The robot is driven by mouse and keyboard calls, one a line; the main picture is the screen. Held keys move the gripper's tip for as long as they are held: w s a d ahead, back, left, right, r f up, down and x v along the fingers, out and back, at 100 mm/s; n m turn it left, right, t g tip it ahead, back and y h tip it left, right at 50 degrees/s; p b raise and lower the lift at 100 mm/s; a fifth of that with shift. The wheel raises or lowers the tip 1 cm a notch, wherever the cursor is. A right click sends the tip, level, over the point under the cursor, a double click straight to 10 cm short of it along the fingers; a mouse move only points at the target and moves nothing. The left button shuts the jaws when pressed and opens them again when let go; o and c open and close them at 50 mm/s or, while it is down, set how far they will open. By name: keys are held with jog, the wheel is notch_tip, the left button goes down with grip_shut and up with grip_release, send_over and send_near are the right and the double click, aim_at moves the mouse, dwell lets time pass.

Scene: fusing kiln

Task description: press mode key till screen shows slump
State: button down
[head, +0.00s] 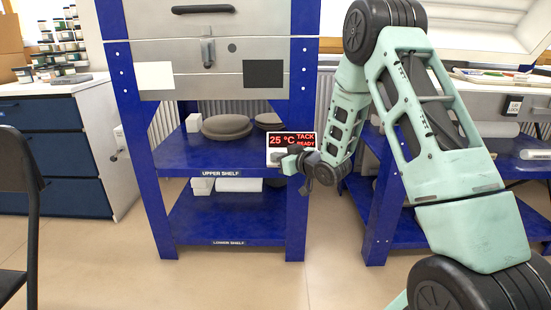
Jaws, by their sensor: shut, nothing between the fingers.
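The kiln controller's screen (292,139) is lit on a small box at the right leg of the blue kiln stand. It reads 25 °C, TACK and READY in red. My gripper (286,162) is in front of the lower part of this box, just below the screen, with its fingers shut and empty. The mode key is hidden behind the gripper or too small to make out. I cannot tell whether the fingertips touch the box.
The kiln (210,60) with its front latch sits on the blue stand. Its upper shelf (190,152) and lower shelf (215,224) hold discs and white pieces. A workbench is at right, a drawer cabinet (60,150) and a dark chair (20,200) at left. The floor in front is clear.

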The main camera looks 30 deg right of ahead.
jog(key=shift+w+d+f, duration=0.2)
jog(key=shift+w+f, duration=0.05)
jog(key=shift+w, duration=0.05)
dwell(0.7)
dwell(0.3)
jog(key=shift+s+a+r, duration=0.4)
jog(key=shift+s+r, duration=0.15)
jog(key=shift+s, duration=0.05)
jog(key=shift+f, duration=0.1)
jog(key=shift+w+d+f, duration=0.2)
jog(key=shift+w, duration=0.1)
jog(key=shift+w+d+f, duration=0.15)
jog(key=shift+w, duration=0.05)
dwell(1.6)
jog(key=shift+s+a+r+p, duration=0.3)
jog(key=shift+s+r, duration=0.15)
jog(key=shift+s, duration=0.05)
